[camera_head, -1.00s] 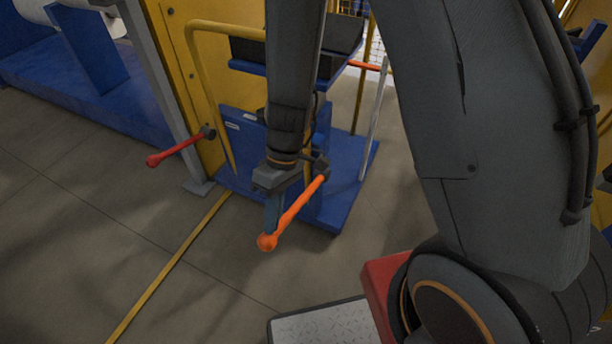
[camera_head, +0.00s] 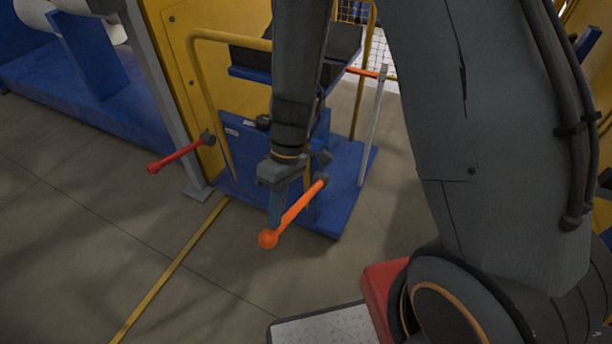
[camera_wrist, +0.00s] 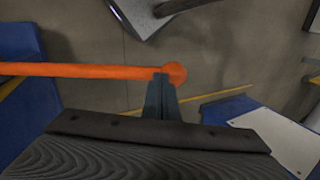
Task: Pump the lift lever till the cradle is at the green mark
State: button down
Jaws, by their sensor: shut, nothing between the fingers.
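The lift lever is an orange rod (camera_head: 300,206) with a ball at its lower front end. It slants from a dark pivot on the blue lift cart (camera_head: 346,196). My gripper (camera_head: 274,224) is shut and empty, fingers down beside the lever near the ball. In the wrist view, my fingertips (camera_wrist: 161,78) overlap the lever (camera_wrist: 80,70) just short of the ball; whether they touch it, I cannot tell. The dark cradle (camera_head: 340,55) sits on a blue plate at the top of the cart, partly behind my arm. An upright pale post (camera_head: 373,125) stands beside it. No green mark is discernible.
A yellow handrail (camera_head: 197,75) stands beside the cart. A yellow floor line (camera_head: 170,270) crosses clear floor at lower left.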

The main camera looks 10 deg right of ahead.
jog(key=p+v, duration=0.6)
jog(key=v, duration=0.4)
jog(key=shift+w+d+r, duration=0.2)
jog(key=shift+d+r, duration=0.05)
jog(key=shift+r, duration=0.05)
jog(key=w+d+r+p, duration=0.3)
jog(key=r, duration=0.2)
jog(key=shift+w+p, duration=0.35)
jog(key=shift+r, duration=0.1)
dwell(0.4)
jog(key=s+d+r+m+t+h, duration=0.3)
jog(key=s+d+r+m+t, duration=0.1)
jog(key=s+d+r+m, duration=0.5)
jog(key=shift+s+d+r+t, duration=0.4)
jog(key=shift+s+d+r, duration=0.1)
jog(key=shift+d, duration=0.5)
dwell(0.8)
